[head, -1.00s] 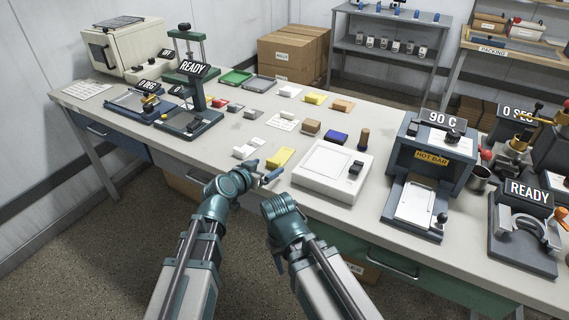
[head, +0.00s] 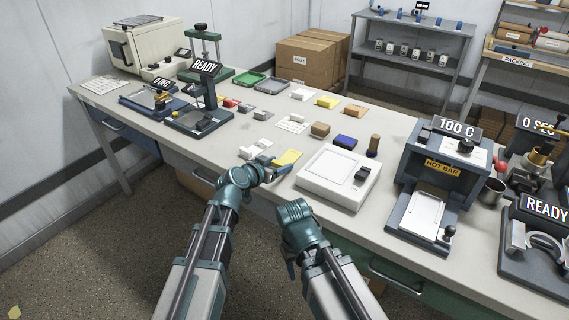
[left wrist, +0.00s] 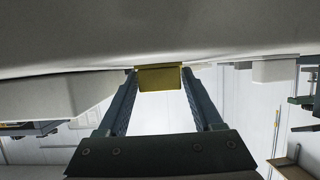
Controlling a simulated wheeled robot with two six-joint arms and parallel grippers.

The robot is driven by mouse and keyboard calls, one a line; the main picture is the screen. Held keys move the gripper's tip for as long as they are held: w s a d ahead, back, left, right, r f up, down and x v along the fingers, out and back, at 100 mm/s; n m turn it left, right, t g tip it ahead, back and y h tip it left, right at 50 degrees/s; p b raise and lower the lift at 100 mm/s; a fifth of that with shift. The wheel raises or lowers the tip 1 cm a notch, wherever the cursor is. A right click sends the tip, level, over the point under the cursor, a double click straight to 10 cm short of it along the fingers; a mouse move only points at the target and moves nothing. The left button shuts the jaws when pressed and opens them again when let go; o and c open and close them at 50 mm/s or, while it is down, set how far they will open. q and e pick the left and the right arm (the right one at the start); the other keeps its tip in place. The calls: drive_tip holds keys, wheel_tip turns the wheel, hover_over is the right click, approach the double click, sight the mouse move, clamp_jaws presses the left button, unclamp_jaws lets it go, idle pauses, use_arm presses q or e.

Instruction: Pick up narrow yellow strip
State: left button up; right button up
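The narrow yellow strip (head: 288,157) lies on the table, left of the white scale-like device, partly hidden by my left gripper. In the left wrist view the yellow piece (left wrist: 160,78) sits at the fingertips, filling nearly the whole gap between them. My left gripper (head: 272,169) is at the strip's near end. Its two fingers (left wrist: 160,88) stand well apart, one on each side of the strip; I cannot make out firm contact. My right gripper (head: 291,268) hangs low in front of the table edge, and its fingers are mostly hidden.
The white device (head: 337,176) stands right of the strip. White blocks (head: 255,149) lie just left of it. A brown block (head: 320,130), a blue block (head: 345,141) and a brown cylinder (head: 373,146) stand behind. The hot bar machine (head: 436,175) is farther right.

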use_arm(q)
drive_tip(key=c, duration=0.9)
wheel_tip(320, 180, up, 10)
drive_tip(key=p, duration=1)
